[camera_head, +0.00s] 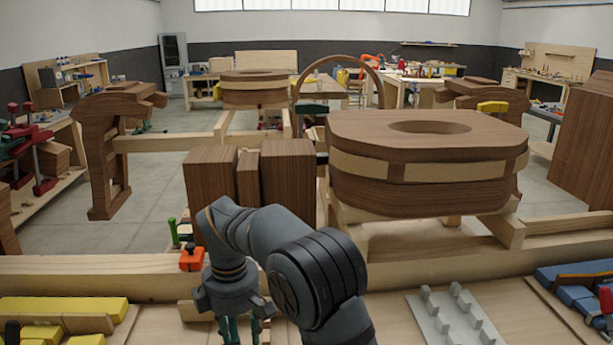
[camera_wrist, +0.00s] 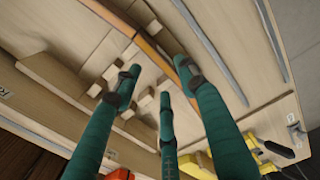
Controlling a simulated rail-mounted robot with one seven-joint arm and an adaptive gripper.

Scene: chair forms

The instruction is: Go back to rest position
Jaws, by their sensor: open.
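My gripper (camera_head: 241,335) hangs low over the near workbench, at the bottom of the head view, where its fingertips are cut off by the frame. In the wrist view, its three green fingers (camera_wrist: 158,88) are spread apart with nothing held between them. Below the fingers are the light wooden bench top (camera_wrist: 215,60) and several small pale wooden blocks (camera_wrist: 141,104). I cannot tell how far the fingertips are above these blocks.
A large wooden chair form (camera_head: 430,190) stands behind the bench, with dark wood blocks (camera_head: 288,180) left of it. An orange tool (camera_head: 192,259) sits close left of my arm. Yellow clamps (camera_head: 65,308), a pegged metal plate (camera_head: 455,318) and blue clamps (camera_head: 578,292) lie on the bench.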

